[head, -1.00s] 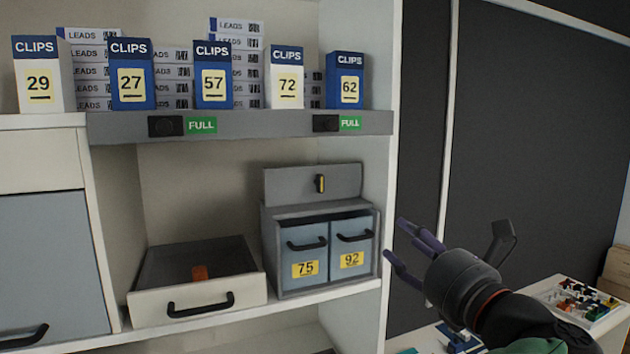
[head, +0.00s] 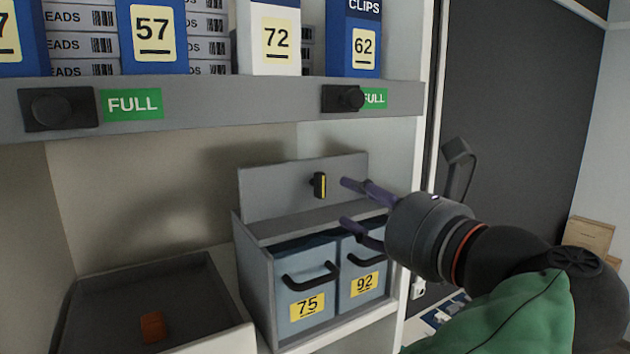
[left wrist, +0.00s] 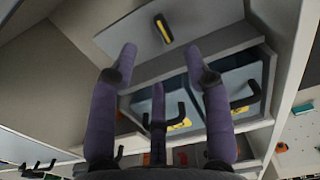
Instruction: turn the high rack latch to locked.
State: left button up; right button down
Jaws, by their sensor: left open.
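The latch (head: 319,185) is a small black piece with a yellow stripe. It stands upright on the grey raised panel (head: 275,190) of the grey two-bin rack (head: 254,280). In the left wrist view the latch (left wrist: 163,28) looks slightly tilted, beyond the fingertips. My left gripper (head: 345,203) has purple fingers, spread open and empty. Its fingertips are just right of the latch in the head view, apart from it as far as I can tell. In the left wrist view the gripper (left wrist: 161,52) points at the panel. My right gripper is not in view.
Bins 75 (head: 305,285) and 92 (head: 362,268) have black handles below the panel. A shelf edge (head: 220,108) with black knobs and green FULL labels runs above. An open drawer (head: 200,300) holding an orange block is at the left. A white upright (head: 428,130) stands at the right.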

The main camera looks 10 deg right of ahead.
aim_at(320, 185)
pick_arm(q)
jog(key=p+x, duration=0.2)
jog(key=x, duration=0.8)
jog(key=shift+w+a, duration=0.15)
jog(key=shift+w, duration=0.05)
jog(key=shift+s, duration=0.1)
grip_shut()
